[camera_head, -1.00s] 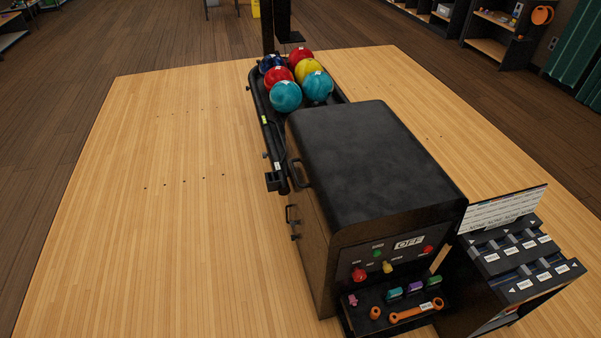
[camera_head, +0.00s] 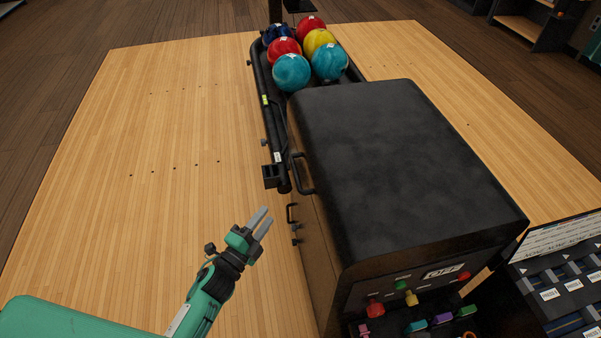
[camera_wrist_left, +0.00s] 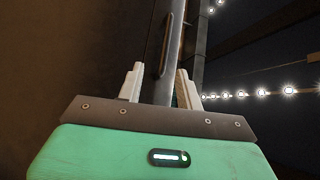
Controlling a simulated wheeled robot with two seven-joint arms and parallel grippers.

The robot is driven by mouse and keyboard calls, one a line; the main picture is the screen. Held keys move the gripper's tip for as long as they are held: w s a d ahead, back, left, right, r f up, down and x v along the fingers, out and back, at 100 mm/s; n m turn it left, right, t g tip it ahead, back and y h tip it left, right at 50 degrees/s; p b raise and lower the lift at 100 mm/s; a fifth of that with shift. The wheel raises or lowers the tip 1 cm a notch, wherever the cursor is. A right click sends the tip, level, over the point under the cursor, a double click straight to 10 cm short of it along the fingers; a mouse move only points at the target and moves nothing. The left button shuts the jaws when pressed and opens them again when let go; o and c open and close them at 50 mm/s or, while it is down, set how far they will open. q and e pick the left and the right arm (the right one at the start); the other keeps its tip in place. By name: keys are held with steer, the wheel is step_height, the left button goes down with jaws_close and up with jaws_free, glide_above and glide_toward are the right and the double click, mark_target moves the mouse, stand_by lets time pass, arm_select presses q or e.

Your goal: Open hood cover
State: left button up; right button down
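The black hood cover (camera_head: 400,150) lies closed over the top of the ball return machine. A black bar handle (camera_head: 302,176) is on its left side. A smaller handle (camera_head: 290,213) sits lower on the machine's side panel. My left gripper (camera_head: 265,216) is open and empty, to the left of the side panel and below the hood handle in the head view. In the left wrist view, its fingers (camera_wrist_left: 160,84) are apart, and a dark bar runs up between them in the picture; contact cannot be told. My right gripper is out of view.
Several bowling balls (camera_head: 291,72) rest in the rack behind the hood. The control panel (camera_head: 407,290) with an OFF sign and coloured knobs is at the front. A labelled parts stand (camera_head: 565,275) is at right. The wooden floor at left is clear.

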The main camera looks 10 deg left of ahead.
arm_select(q)
steer(key=r+x, duration=0.1)
steer(key=x, duration=1.3)
steer(key=shift+d+r+h, duration=0.2)
steer(key=shift+d+h, duration=0.05)
steer(key=shift+h, duration=0.05)
jaws_close()
